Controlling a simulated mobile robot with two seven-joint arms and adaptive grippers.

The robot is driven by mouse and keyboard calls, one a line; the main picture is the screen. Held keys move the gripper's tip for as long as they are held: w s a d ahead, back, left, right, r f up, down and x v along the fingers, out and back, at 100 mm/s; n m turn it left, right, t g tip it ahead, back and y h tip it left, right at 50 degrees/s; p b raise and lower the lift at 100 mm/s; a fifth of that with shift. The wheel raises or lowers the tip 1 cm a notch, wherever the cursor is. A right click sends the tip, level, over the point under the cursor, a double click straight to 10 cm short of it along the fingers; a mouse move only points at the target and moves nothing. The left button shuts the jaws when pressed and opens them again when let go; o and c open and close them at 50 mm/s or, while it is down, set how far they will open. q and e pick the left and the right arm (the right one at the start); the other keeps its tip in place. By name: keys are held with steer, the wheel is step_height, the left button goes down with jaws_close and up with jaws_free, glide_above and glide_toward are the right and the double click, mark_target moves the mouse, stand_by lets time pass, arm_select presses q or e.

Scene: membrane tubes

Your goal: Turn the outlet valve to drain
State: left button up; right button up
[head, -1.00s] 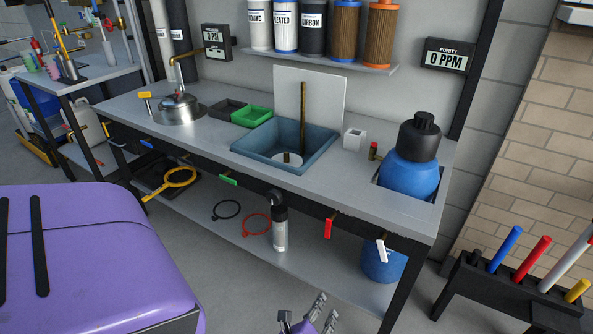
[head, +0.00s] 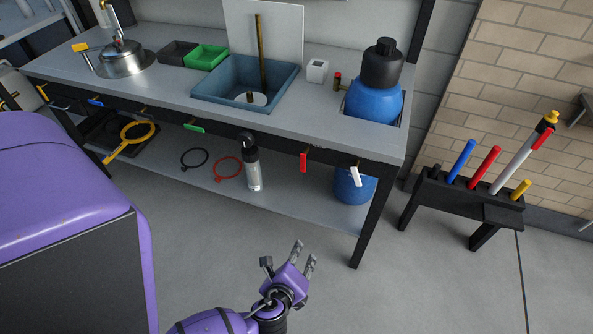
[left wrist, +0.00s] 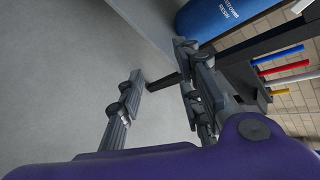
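Several coloured lever handles hang along the front edge of the bench in the head view, including a white one (head: 356,174), a red one (head: 303,161), a green one (head: 194,127) and a blue one (head: 95,102). I cannot tell which is the outlet valve. A small red-topped brass valve (head: 337,81) sits beside the blue tank (head: 374,105). My left gripper (head: 304,251) is open and empty above the floor in front of the bench, below and left of the white handle and apart from it. Its parted fingers also show in the left wrist view (left wrist: 160,72). My right gripper is not in view.
The grey bench (head: 290,125) carries a blue sink (head: 212,91) and a steel vessel (head: 124,65). A lower blue tank (head: 352,188) stands on the shelf beneath. A black rack (head: 450,195) with coloured rods stands at right. The floor before the bench is clear.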

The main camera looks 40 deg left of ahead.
arm_select(q)
steer(key=w+d+f+b, duration=0.1)
steer(key=w+d+b, duration=0.1)
steer(key=w+b, duration=0.2)
steer(key=m+t+y+b, duration=0.1)
steer(key=m+t+b, duration=0.6)
steer(key=b, duration=0.1)
glide_toward(357, 182)
steer(key=w, duration=0.3)
steer(key=x, duration=0.7)
steer(key=shift+a+b, duration=0.3)
steer(key=shift+a, duration=0.15)
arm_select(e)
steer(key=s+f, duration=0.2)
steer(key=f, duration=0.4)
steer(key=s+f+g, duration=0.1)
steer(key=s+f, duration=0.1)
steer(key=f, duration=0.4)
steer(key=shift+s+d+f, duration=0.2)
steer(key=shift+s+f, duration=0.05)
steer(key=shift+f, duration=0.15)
arm_select(q)
jaws_close()
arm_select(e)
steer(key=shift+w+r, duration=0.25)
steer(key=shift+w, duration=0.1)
